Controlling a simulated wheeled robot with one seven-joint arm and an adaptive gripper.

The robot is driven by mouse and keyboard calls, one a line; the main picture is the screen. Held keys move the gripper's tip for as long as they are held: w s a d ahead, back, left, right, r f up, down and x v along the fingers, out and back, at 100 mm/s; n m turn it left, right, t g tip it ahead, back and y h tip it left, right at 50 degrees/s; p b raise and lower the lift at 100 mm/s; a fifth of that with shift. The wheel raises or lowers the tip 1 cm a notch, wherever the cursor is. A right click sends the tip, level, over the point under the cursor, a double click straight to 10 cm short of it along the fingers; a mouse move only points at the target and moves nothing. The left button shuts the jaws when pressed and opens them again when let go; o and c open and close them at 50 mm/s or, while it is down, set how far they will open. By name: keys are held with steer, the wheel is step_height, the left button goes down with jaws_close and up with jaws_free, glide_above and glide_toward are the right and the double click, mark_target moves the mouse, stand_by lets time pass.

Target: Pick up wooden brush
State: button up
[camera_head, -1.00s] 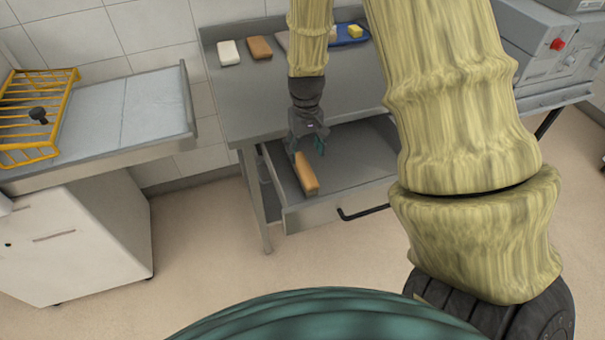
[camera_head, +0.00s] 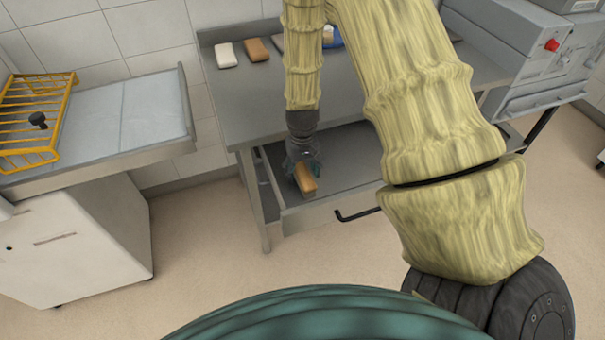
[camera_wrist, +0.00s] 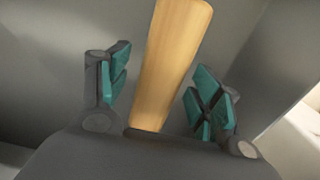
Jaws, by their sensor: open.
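The wooden brush (camera_head: 305,181) lies in the open drawer below the metal table. In the wrist view its tan wooden body (camera_wrist: 168,65) runs between my two teal-padded fingers. My gripper (camera_head: 303,170) is down in the drawer at the brush. In the wrist view my gripper (camera_wrist: 163,95) is open, with one finger on each side of the brush and a visible gap on the left. The brush's near end is hidden behind the gripper body.
The drawer (camera_head: 330,211) has raised walls close around my gripper and a black handle (camera_head: 357,214) in front. The metal table (camera_head: 245,105) above holds a white block (camera_head: 226,55) and a brown block (camera_head: 256,50). A yellow rack (camera_head: 35,120) stands on the left counter.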

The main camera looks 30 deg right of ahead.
mark_target(302, 171)
steer(key=shift+f, duration=0.6)
steer(key=c, duration=1.3)
steer(key=shift+r, duration=0.1)
step_height(302, 171, up, 18)
steer(key=b, duration=0.2)
steer(key=shift+b, duration=0.3)
